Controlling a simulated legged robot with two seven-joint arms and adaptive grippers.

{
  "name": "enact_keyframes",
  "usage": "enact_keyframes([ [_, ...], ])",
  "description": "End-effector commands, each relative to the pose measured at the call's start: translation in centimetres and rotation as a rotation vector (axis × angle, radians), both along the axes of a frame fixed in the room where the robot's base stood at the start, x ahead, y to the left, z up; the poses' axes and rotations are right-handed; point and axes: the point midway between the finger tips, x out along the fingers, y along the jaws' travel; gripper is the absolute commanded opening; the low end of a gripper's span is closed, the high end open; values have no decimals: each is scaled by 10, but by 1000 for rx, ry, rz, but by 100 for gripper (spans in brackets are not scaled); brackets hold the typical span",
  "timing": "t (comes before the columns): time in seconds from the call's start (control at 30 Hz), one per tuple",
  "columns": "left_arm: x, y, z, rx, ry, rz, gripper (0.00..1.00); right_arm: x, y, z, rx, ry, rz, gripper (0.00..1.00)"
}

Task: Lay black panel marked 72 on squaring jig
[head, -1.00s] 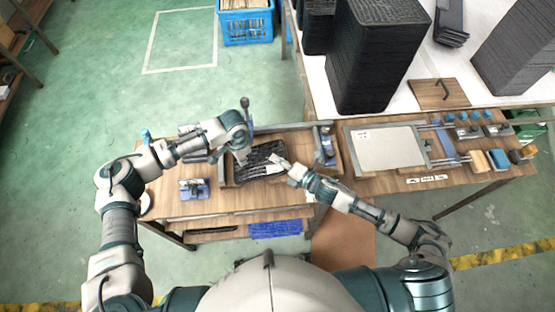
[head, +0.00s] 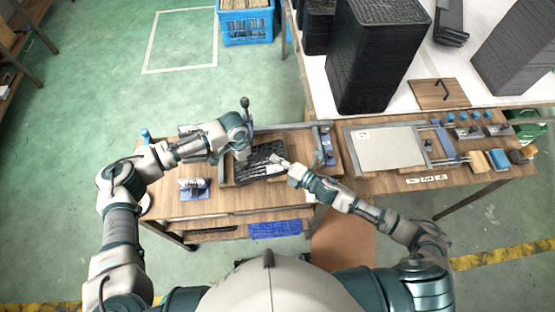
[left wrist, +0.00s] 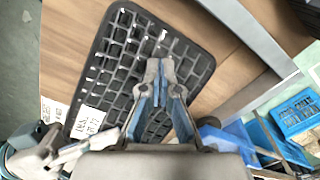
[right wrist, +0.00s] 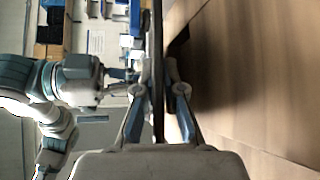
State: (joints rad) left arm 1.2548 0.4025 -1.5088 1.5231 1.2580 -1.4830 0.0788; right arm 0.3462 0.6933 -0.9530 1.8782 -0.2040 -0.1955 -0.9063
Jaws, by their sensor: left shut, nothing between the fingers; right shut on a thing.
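The black panel (head: 256,166) is a dark grid with rounded corners over the wooden squaring jig (head: 297,142), which has metal rails. The left wrist view shows the panel (left wrist: 112,72) with a white label (left wrist: 88,121) whose print is too small to read surely. My right gripper (head: 280,161) is shut on the panel's right edge; the right wrist view shows the panel (right wrist: 158,40) edge-on between its fingers (right wrist: 158,75), close to the wood. My left gripper (head: 242,152) is shut and empty; its fingertips (left wrist: 162,68) are over the panel. Whether they touch it is unclear.
A metal rail (left wrist: 245,98) runs along the jig's back, with an upright dark-knobbed lever (head: 245,103) there. A blue fixture (head: 194,187) stands front left. A pale plate (head: 386,148) lies on the right table, with tall black stacks (head: 375,55) behind.

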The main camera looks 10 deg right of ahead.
Motion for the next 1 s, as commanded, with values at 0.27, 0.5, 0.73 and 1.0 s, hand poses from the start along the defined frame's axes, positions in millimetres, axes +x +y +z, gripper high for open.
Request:
enact_keyframes([
  [0.27, 0, 0, -4, -1, 1, 0, 0, 0, 0, 0, 1, -1, 0, 30],
  [0.5, 0, 0, -3, 0, 0, 0, 0, 0, 0, 0, 0, 0, 0, 37],
  [0.73, 0, 0, -3, 0, 0, 0, 0, -9, -10, 1, -1, 1, 0, 37],
  [1.0, 0, 0, -3, -1, -1, 0, 0, -52, -51, 12, -3, 4, -1, 37],
])
